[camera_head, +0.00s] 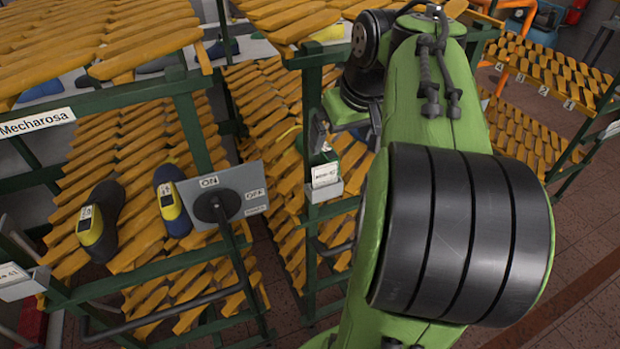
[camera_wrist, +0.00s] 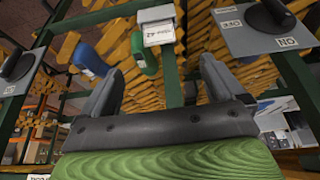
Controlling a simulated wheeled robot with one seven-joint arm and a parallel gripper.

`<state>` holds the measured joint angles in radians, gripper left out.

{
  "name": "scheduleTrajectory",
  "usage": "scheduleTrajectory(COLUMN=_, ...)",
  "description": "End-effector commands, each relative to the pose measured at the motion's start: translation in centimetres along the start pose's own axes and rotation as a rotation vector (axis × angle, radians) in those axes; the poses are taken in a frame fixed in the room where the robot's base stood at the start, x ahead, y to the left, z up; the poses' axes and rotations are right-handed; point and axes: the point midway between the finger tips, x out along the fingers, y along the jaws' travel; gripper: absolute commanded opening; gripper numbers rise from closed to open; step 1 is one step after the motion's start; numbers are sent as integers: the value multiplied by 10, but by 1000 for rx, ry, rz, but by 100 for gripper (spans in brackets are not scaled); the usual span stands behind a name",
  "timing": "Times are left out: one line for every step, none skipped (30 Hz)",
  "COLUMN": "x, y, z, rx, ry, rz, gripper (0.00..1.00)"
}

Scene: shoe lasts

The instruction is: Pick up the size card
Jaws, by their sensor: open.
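A white size card (camera_head: 326,175) with dark print sits in a pale holder on a green rack post, near the middle of the head view. In the wrist view the card (camera_wrist: 160,33) is at the top centre, upside down, beyond the fingers and between their lines. My gripper (camera_wrist: 161,80) is open, with its two grey fingers wide apart and nothing between them. The card is ahead of the fingertips and apart from them. In the head view my green arm hides most of the gripper.
A grey switch plate (camera_head: 225,195) with a black knob stands left of the card; another plate (camera_wrist: 265,28) shows at the wrist view's upper right. Racks with orange slats surround the card. Two yellow-and-dark shoe lasts (camera_head: 172,200) (camera_head: 98,222) lie left. Another card (camera_head: 14,277) is at the left edge.

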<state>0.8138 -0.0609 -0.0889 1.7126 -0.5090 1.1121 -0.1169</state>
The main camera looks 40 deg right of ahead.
Motion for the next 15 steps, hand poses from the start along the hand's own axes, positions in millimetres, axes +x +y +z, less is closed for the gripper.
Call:
scheduleTrajectory(x=21, y=0, z=4, rx=1, ry=-5, rz=-3, gripper=96)
scheduleTrajectory(x=29, y=-1, z=4, rx=0, ry=-5, rz=-4, gripper=96)
scheduleTrajectory(x=39, y=-1, z=4, rx=1, ry=-5, rz=-3, gripper=96)
scheduleTrajectory(x=47, y=-1, z=4, rx=0, ry=-6, rz=-4, gripper=96)
scheduleTrajectory(x=54, y=-1, z=4, rx=0, ry=-4, rz=-4, gripper=96)
scheduleTrajectory(x=63, y=-1, z=4, rx=0, ry=-4, rz=-3, gripper=96)
scheduleTrajectory(x=69, y=-1, z=4, rx=-1, ry=-4, rz=-3, gripper=96)
scheduleTrajectory(x=75, y=-1, z=3, rx=0, ry=-4, rz=-3, gripper=96)
scheduleTrajectory(x=80, y=-1, z=3, rx=0, ry=-3, rz=-3, gripper=96)
scheduleTrajectory(x=83, y=-1, z=3, rx=0, ry=-3, rz=-2, gripper=96)
scheduleTrajectory(x=86, y=-1, z=2, rx=0, ry=-1, rz=-1, gripper=96)
scheduleTrajectory(x=89, y=-1, z=2, rx=-1, ry=-1, rz=-1, gripper=96)
scheduleTrajectory(x=93, y=0, z=2, rx=-1, ry=-2, rz=-2, gripper=96)
scheduleTrajectory(x=98, y=0, z=3, rx=-1, ry=-3, rz=-2, gripper=96)
scheduleTrajectory(x=106, y=1, z=3, rx=1, ry=-4, rz=-2, gripper=96)
